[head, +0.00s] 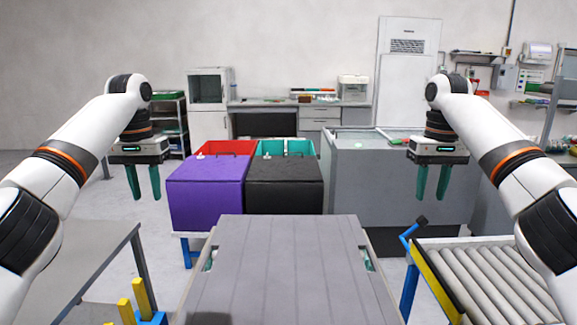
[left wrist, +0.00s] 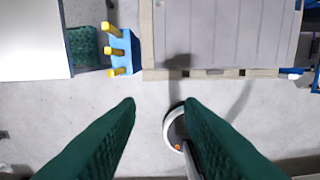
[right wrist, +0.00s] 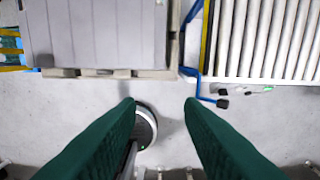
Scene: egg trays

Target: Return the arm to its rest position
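My left gripper (head: 147,182) hangs in the air at the left of the head view, its two green fingers pointing down and apart. My right gripper (head: 432,182) hangs at the right of the head view at about the same height, fingers down and apart. In the right wrist view its fingers (right wrist: 161,105) are also spread and empty. Neither gripper touches anything.
A grey lidded surface (head: 280,270) stands in front of me. Behind it are a purple box (head: 207,190) and a black box (head: 284,186). A metal table (head: 85,255) is at the left, a roller conveyor (head: 490,275) at the right.

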